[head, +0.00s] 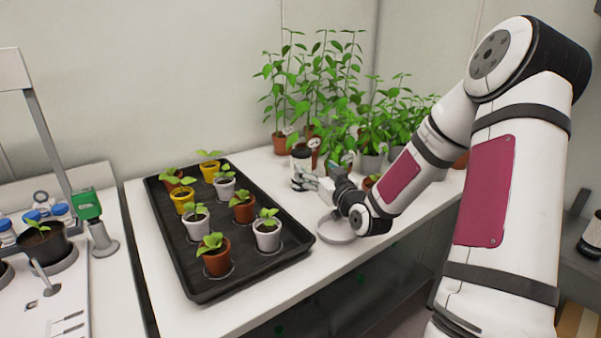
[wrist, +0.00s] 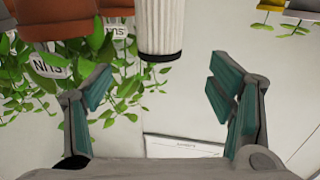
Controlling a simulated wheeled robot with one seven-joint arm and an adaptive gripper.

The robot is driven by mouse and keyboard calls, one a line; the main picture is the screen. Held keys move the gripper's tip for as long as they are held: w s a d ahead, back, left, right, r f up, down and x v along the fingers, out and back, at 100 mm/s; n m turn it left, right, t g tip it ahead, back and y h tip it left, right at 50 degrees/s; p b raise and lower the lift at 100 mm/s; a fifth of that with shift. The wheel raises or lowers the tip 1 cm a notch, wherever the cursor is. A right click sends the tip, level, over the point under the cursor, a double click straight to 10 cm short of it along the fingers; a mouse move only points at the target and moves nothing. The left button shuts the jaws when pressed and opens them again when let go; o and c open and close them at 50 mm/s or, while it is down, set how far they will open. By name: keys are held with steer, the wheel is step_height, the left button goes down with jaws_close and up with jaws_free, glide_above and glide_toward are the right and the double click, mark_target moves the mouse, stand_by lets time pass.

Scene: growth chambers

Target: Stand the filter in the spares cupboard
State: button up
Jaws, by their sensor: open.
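The filter (head: 301,161), a white cylinder with a dark top, stands on the white bench behind the seedling tray, near the potted plants. In the wrist view the filter (wrist: 160,27) shows as a white pleated cylinder with a dark end, at the top centre. My gripper (head: 308,182) is right in front of the filter in the head view. In the wrist view my gripper (wrist: 157,95) has its two teal-padded fingers wide apart, with nothing between them. The filter lies just beyond the fingertips; I cannot tell the exact gap. I cannot identify the spares cupboard for sure.
A black tray (head: 180,246) of several potted seedlings fills the bench's left part. Tall leafy plants (head: 312,85) crowd the back, close beside the filter. A pale saucer (head: 335,231) lies below my wrist. A white dark-banded cylinder (head: 592,236) stands on a grey surface at far right.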

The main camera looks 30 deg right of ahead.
mark_target(301, 155)
steer(key=w, duration=0.3)
steer(key=w+d, duration=0.1)
steer(key=w, duration=0.2)
steer(key=w+b, duration=0.1)
steer(key=w, duration=0.3)
steer(key=shift+d, duration=0.35)
steer(key=c, duration=1.5)
steer(key=shift+r, duration=0.1)
